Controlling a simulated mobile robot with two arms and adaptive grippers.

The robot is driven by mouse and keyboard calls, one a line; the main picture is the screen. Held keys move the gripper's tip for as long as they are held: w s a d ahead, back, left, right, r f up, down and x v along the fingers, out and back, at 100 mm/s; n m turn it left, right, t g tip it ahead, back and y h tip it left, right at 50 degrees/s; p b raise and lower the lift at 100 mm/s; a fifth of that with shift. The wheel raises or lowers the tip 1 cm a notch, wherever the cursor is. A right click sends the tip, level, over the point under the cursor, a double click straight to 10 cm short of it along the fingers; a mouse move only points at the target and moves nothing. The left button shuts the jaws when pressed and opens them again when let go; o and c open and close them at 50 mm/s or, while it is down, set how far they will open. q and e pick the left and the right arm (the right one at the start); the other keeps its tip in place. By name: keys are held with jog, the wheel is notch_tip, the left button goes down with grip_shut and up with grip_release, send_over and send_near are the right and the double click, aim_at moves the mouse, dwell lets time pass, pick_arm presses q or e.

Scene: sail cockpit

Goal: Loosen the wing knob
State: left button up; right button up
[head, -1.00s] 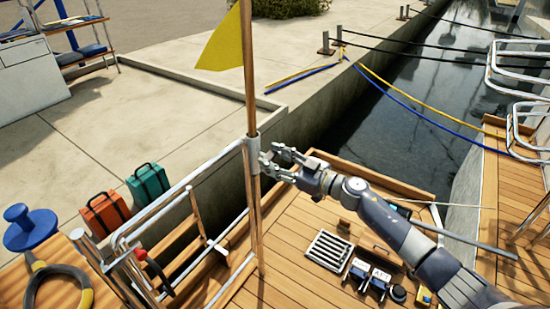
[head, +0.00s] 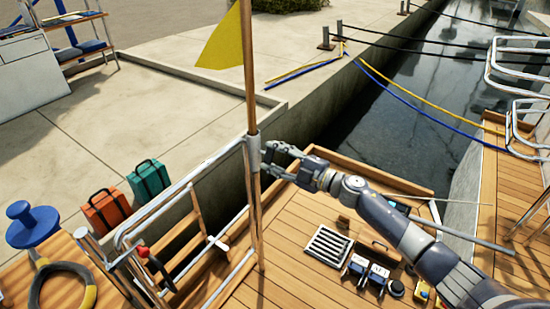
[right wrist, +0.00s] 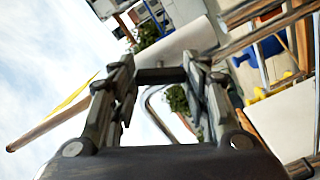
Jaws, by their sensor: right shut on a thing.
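A wooden pole (head: 249,70) with a yellow flag (head: 222,44) stands upright in a light grey socket (head: 253,152) on the rail. In the right wrist view the socket (right wrist: 190,40) crosses behind the fingertips. My right gripper (head: 272,151) is at the right side of the socket. In the right wrist view the gripper (right wrist: 160,75) is shut on a small dark piece between its fingertips, which seems to be the wing knob (right wrist: 158,76). The knob is hidden by the fingers in the head view. My left gripper is not in view.
A metal rail (head: 175,200) runs left of the pole. Orange (head: 106,211) and teal (head: 149,181) cases stand on the quay. A grating (head: 328,246) lies on the deck.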

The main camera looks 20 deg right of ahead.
jog(key=shift+n, duration=0.9)
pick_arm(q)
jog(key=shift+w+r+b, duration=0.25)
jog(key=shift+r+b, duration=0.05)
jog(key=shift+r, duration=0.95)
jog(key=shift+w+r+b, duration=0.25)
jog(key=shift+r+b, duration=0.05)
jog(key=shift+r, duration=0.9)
pick_arm(e)
jog(key=shift+n, duration=1.9)
jog(key=o, duration=1.1)
jog(key=shift+c, duration=0.2)
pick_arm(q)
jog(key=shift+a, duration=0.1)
pick_arm(e)
jog(key=v, duration=1.2)
